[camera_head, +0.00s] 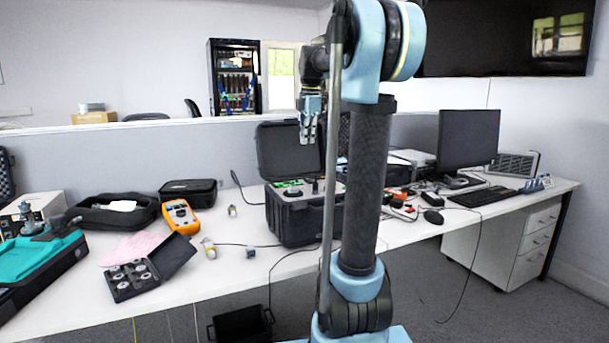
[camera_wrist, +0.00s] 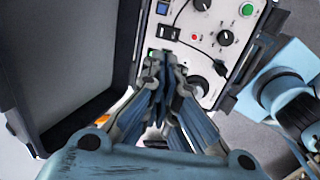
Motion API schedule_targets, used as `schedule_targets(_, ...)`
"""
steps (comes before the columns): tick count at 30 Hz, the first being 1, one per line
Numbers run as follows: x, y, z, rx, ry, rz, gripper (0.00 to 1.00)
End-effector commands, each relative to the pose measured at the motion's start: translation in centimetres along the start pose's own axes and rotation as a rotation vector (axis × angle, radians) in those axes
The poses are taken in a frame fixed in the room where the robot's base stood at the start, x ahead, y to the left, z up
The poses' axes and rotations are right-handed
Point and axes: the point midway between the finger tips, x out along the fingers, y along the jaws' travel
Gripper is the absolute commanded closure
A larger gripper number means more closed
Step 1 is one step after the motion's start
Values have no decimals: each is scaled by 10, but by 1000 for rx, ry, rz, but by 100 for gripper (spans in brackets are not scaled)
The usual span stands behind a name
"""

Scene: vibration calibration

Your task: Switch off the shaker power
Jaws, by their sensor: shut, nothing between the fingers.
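The shaker unit is a black hard case (camera_head: 297,222) with its lid (camera_head: 285,150) open, standing on the bench in the head view. I cannot tell which is the power switch. My gripper (camera_head: 307,141) is shut and empty, pointing down above the case. In the wrist view its fingertips (camera_wrist: 163,62) overlap the panel's lower left; contact is not visible.
The upright lid stands close to my gripper. An orange multimeter (camera_head: 180,217), a black box of small parts (camera_head: 145,273) and cables lie left of the case. A monitor (camera_head: 468,137) and keyboard (camera_head: 482,196) stand at right. My arm hides part of the bench.

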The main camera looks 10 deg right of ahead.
Motion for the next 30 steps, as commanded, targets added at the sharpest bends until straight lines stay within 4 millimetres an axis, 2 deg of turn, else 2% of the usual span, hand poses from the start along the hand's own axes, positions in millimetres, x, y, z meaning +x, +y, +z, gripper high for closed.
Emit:
schedule_targets(5, 4, 0, 0, 1, 0, 0, 100)
schedule_targets(8, 13, 0, 1, 1, 0, 0, 100)
schedule_targets(24, 103, 0, 0, 1, 0, 0, 100)
schedule_targets(30, 128, 0, 0, 1, 0, 0, 100)
